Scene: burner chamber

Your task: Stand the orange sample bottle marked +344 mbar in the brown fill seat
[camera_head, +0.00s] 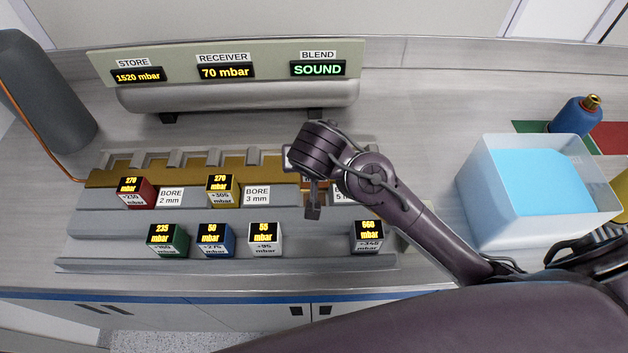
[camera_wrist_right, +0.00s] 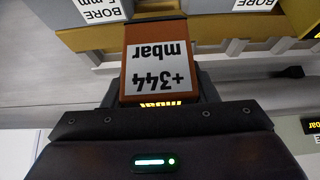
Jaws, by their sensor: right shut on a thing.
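The orange sample bottle (camera_wrist_right: 137,42), a block with a white label reading +344 mbar, shows upside down in the right wrist view. My right gripper (camera_wrist_right: 160,98) is shut on it. In the head view my right gripper (camera_head: 312,205) is over the stepped rack, left of a partly hidden BORE label, and hides most of the bottle. I cannot tell whether the bottle touches the rack. A brown-gold notched rail (camera_head: 255,166) runs along the rack's back; I cannot tell which part is the brown fill seat. My left gripper is not in view.
Red (camera_head: 136,194) and yellow (camera_head: 222,190) bottles stand in the upper row. Green (camera_head: 167,240), blue (camera_head: 215,239), white (camera_head: 265,238) and grey (camera_head: 368,236) ones stand in front. A clear tub (camera_head: 510,225) with blue contents and a blue flask (camera_head: 577,116) are at right.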

